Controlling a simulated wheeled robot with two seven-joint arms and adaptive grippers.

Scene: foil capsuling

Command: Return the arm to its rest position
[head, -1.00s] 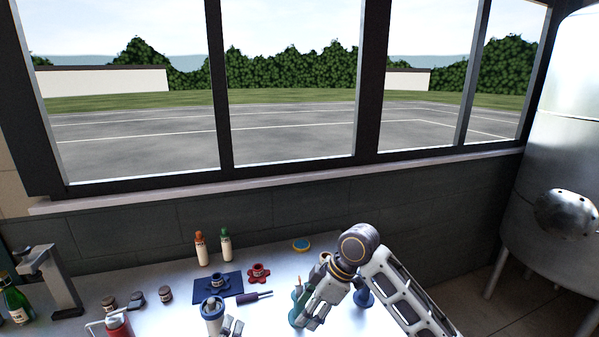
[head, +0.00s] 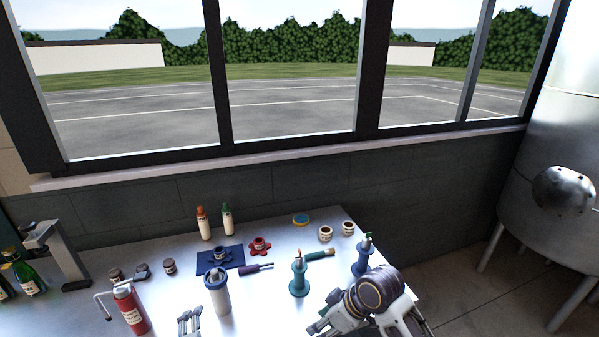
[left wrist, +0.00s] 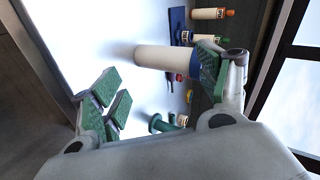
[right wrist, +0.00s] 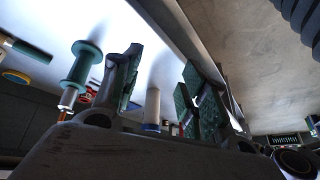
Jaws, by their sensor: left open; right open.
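My right arm is at the lower right of the head view, its gripper (head: 328,322) low at the table's front right, in front of the teal spool holder (head: 299,278). In the right wrist view the right gripper (right wrist: 160,95) has its fingers spread with nothing between them. My left gripper (head: 190,322) is at the bottom of the head view, left of the white cylinder with a blue top (head: 217,293). In the left wrist view the left gripper (left wrist: 160,95) is spread wide, and the white cylinder (left wrist: 165,58) shows near one finger; I cannot tell whether they touch.
A blue spool stand (head: 361,260) is near the table's right edge. Two small bottles (head: 204,224) and a blue mat (head: 232,256) are behind. The right floor is open.

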